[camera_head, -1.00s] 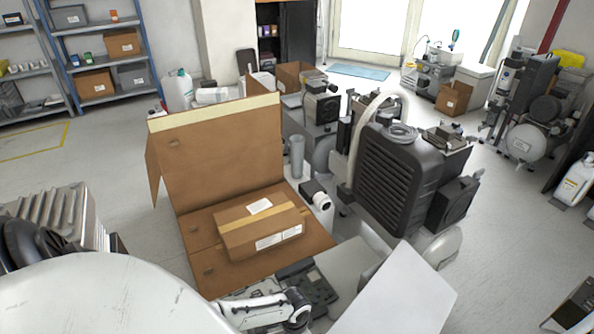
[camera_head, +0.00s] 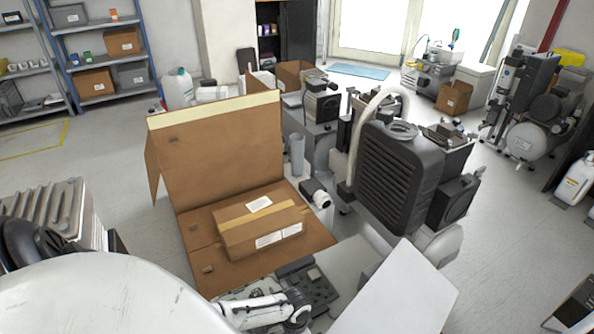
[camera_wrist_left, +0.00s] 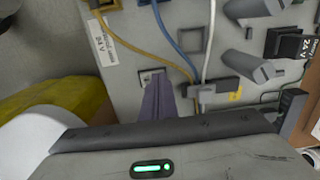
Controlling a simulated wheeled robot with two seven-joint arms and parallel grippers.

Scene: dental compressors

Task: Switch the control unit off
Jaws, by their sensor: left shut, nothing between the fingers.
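A pale grey panel (camera_wrist_left: 125,80), which looks like the control unit's face, fills the upper part of the left wrist view. It carries cables, dark plugs and a "24 V" label. My left gripper (camera_wrist_left: 157,84) is shut and empty, its narrow fingers pointing at the panel. A small square switch-like fitting (camera_wrist_left: 150,74) sits right at the fingertips and is partly covered by them. I cannot tell whether they touch it, nor its position. In the head view my left arm shows at the bottom, but its fingers cannot be made out. My right gripper is not in view.
Yellow (camera_wrist_left: 120,42), blue (camera_wrist_left: 172,38) and white (camera_wrist_left: 208,45) cables run close around the fingers. In the head view an open cardboard box (camera_head: 215,150) with a taped parcel (camera_head: 258,228) and a black ribbed compressor (camera_head: 400,180) stand beyond my arm.

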